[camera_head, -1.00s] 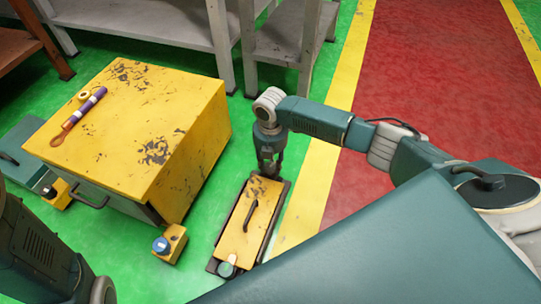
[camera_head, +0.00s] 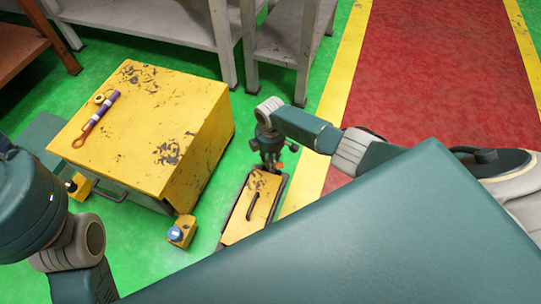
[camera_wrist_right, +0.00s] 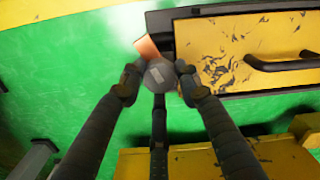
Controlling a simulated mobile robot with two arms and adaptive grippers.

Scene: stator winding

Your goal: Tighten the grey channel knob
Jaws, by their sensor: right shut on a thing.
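In the right wrist view, the grey knob (camera_wrist_right: 159,75) is a round dark-grey cap between my right gripper's fingertips (camera_wrist_right: 158,85). The fingers press on it from several sides. It sits at the end of a dark-framed channel unit with a scuffed yellow lid (camera_wrist_right: 225,55). In the head view, my right gripper (camera_head: 270,158) is at the far end of this yellow lid (camera_head: 252,208) and hides the knob. My left arm shows at the left edge, but its gripper is not in view.
A black handle (camera_wrist_right: 285,62) stands on the lid. An orange piece (camera_wrist_right: 147,46) is beside the knob. A large yellow cabinet (camera_head: 150,130) stands to the left, with a small yellow block with a blue knob (camera_head: 175,234) nearby. Green floor lies between.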

